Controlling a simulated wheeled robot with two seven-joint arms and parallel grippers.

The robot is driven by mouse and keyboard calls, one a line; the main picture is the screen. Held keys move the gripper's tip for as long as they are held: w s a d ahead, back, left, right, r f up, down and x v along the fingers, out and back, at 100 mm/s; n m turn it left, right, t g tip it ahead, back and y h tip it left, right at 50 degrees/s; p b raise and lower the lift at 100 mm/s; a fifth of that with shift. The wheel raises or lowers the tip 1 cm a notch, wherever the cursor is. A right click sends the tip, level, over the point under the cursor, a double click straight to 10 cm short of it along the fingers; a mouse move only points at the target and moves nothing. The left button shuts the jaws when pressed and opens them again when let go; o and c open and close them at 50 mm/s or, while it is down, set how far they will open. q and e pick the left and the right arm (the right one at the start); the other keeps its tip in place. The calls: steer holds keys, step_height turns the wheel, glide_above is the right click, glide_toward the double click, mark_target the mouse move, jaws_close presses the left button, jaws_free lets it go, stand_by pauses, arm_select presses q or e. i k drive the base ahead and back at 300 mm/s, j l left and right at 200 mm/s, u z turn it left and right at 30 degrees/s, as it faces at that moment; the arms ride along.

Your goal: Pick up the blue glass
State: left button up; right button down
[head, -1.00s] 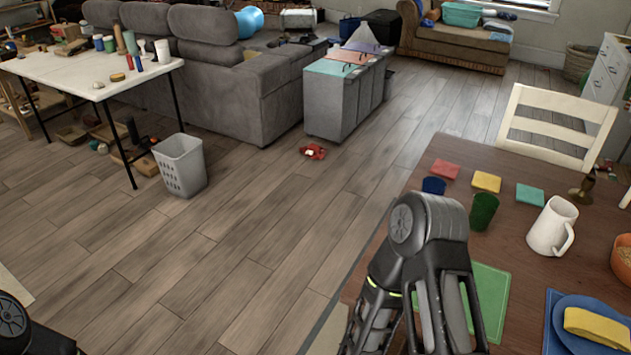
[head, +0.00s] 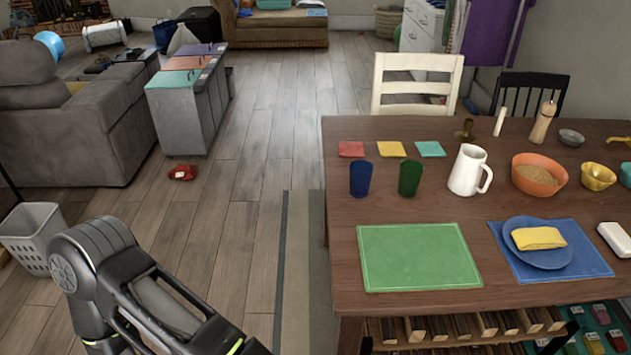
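The blue glass (head: 360,179) stands upright on the wooden table (head: 345,225), near its left side in the head view. A green glass (head: 410,178) stands just to its right, with a small gap between them. One of my arms shows at the lower left of the head view, well to the left of the glass and in front of it. Its fingertips are out of the picture, and so is my other gripper. Nothing touches the blue glass.
A white pitcher (head: 466,170) stands right of the green glass. Red, yellow and teal coasters (head: 391,149) lie behind the glasses. A green placemat (head: 418,257) lies in front of them. Open floor (head: 262,130) runs left of the table, with a red object (head: 183,172) on it.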

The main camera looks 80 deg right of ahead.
mark_target(360, 171)
steer(key=i+z, duration=0.45)
steer(key=i+j+z, duration=0.15)
steer(key=i+z, duration=0.35)
steer(key=z, duration=0.4)
steer(key=i+z, duration=0.15)
steer(key=z, duration=0.3)
steer(key=i+z, duration=0.1)
steer(key=z, duration=0.4)
steer(key=i+j+z, duration=0.1)
steer(key=z, duration=0.4)
steer(key=j+z, duration=0.2)
steer(key=z, duration=0.3)
steer(key=i+j+z, duration=0.1)
steer(key=z, duration=0.3)
steer(key=i+j+z, duration=0.2)
steer(key=z, duration=0.25)
steer(key=i+j+z, duration=0.15)
steer(key=z, duration=0.25)
steer(key=j+z, duration=0.4)
steer(key=i+j+z, duration=0.1)
steer(key=j+z, duration=0.15)
steer(key=z, duration=0.2)
